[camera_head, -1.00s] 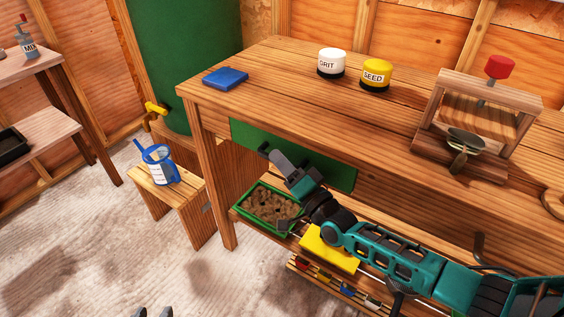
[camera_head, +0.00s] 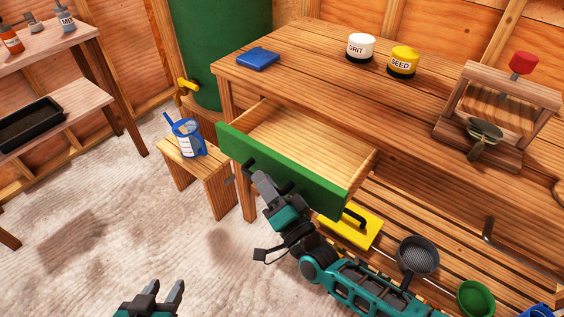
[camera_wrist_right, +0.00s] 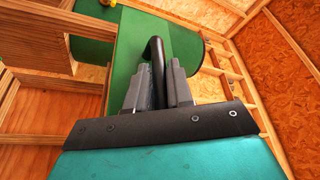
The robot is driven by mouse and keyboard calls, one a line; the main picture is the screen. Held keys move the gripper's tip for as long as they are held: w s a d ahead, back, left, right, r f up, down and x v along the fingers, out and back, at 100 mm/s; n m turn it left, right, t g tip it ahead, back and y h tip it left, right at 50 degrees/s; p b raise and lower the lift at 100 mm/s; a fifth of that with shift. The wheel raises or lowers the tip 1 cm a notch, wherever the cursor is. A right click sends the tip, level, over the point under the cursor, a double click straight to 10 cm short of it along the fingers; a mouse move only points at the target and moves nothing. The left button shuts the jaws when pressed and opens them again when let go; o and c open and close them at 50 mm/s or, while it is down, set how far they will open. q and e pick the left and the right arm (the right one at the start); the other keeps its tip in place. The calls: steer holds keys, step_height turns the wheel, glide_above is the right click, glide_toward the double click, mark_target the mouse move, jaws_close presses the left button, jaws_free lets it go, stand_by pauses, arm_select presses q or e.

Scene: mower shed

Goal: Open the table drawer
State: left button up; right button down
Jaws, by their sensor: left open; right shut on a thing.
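The table drawer (camera_head: 318,147) has a green front (camera_head: 235,149) and a bare, empty wooden inside. It stands well out from the wooden table (camera_head: 320,65). My right gripper (camera_head: 255,175) is at the drawer front, shut on its dark handle (camera_wrist_right: 157,62), which the right wrist view shows between the fingers. The green front also shows there (camera_wrist_right: 128,60). My left gripper (camera_head: 160,296) is open and empty at the bottom of the head view, over the floor and apart from the table.
A blue item (camera_head: 258,60), a white GRIT jar (camera_head: 360,50), a yellow SEED jar (camera_head: 403,64) and a wooden press (camera_head: 490,110) stand on the tabletop. A stool (camera_head: 208,175) with a blue jug (camera_head: 189,140) stands left of the drawer. The floor in front is clear.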

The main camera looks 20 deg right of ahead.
arm_select(q)
steer(key=shift+a+r, duration=0.15)
steer(key=shift+a, duration=0.1)
arm_select(e)
steer(key=shift+s+a, duration=0.7)
steer(key=shift+a, duration=0.2)
steer(key=shift+s+a, duration=0.7)
steer(key=shift+a, duration=0.15)
steer(key=c, duration=1.4)
jaws_free()
arm_select(q)
steer(key=shift+d, duration=0.1)
steer(key=shift+d, duration=0.1)
arm_select(e)
steer(key=shift+s+d+f, duration=0.1)
steer(key=shift+s, duration=0.05)
